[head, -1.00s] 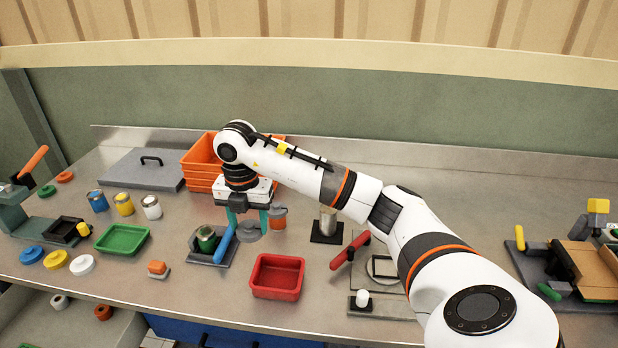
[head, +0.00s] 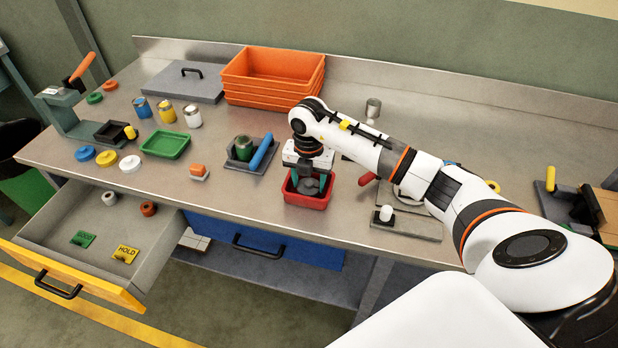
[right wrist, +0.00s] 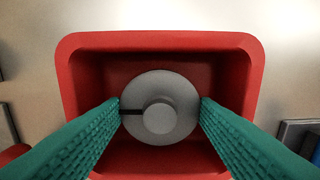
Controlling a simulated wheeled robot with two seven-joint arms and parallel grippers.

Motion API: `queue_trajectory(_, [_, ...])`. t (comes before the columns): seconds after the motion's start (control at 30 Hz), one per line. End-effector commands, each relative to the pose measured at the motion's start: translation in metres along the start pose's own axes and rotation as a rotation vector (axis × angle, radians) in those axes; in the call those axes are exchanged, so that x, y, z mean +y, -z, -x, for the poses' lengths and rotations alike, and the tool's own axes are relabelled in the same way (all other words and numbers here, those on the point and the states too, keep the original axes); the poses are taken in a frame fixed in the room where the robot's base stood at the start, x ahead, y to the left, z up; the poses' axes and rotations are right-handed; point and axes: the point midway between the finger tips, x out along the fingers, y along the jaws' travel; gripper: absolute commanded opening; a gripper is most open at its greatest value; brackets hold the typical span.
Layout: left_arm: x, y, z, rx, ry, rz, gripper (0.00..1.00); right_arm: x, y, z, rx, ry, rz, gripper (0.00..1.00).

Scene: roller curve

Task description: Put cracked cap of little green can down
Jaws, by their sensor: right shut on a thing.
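My right gripper (head: 308,188) is over the red tray (head: 306,200) and shut on a round grey cap (right wrist: 176,84). In the right wrist view the cap sits between the two green fingers, above the tray's floor, with a knob in its middle. A dark line, like a crack, runs from its left edge to the knob. I cannot tell whether the cap touches the tray floor. The little green can (head: 244,147) stands in a dark fixture with a blue handle, left of the tray. My left gripper does not show.
A green tray (head: 166,145) and blue, yellow and white cans (head: 192,117) stand to the left. Stacked orange crates (head: 272,75) are behind. An open drawer (head: 103,238) juts out at the front left.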

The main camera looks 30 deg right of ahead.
Motion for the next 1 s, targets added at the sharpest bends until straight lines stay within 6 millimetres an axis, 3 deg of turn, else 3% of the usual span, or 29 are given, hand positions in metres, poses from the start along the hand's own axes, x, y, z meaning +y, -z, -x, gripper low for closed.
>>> queue_trajectory(0.47, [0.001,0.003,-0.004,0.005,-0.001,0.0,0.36,0.0,0.0,-0.011,0.002,0.0,0.0,0.26])
queue_trajectory(0.5, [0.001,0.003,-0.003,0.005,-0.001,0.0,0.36,0.0,0.0,-0.009,0.002,0.001,0.0,0.59])
queue_trajectory(0.6, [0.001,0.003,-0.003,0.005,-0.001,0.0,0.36,0.0,0.0,-0.009,0.002,0.001,0.0,0.75])
queue_trajectory(0.83, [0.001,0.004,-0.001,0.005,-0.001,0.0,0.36,0.0,0.001,-0.007,0.002,0.001,0.0,0.76])
queue_trajectory(1.0, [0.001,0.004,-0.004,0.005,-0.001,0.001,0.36,-0.001,0.002,0.008,0.005,0.005,-0.001,0.76])
